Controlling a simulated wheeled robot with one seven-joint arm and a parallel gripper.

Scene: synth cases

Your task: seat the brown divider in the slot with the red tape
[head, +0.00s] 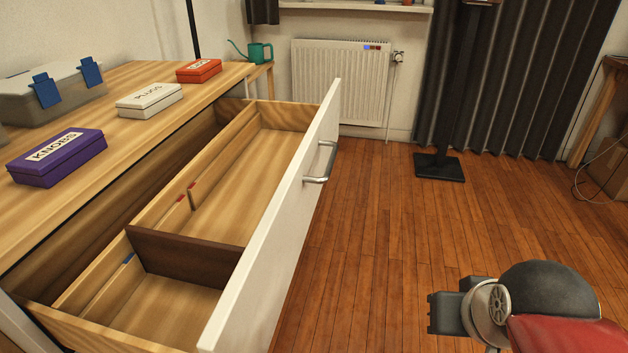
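The brown divider (187,258) is a dark board standing crosswise in the open drawer, between a lengthwise light-wood partition and the white drawer front. It looks about upright; whether its ends sit in a slot cannot be told. Red tape (181,201) marks the partition farther back, on both sides of a narrow dark slot (191,199), apart from the divider. Blue tape (128,259) shows on the partition just nearer than the divider.
The drawer front (280,215) with its metal handle (320,165) stands between my gripper and the drawer's inside. A purple box (58,160), white box (150,100), red box (199,71) and grey case (50,95) stand on the top. The floor right is largely clear.

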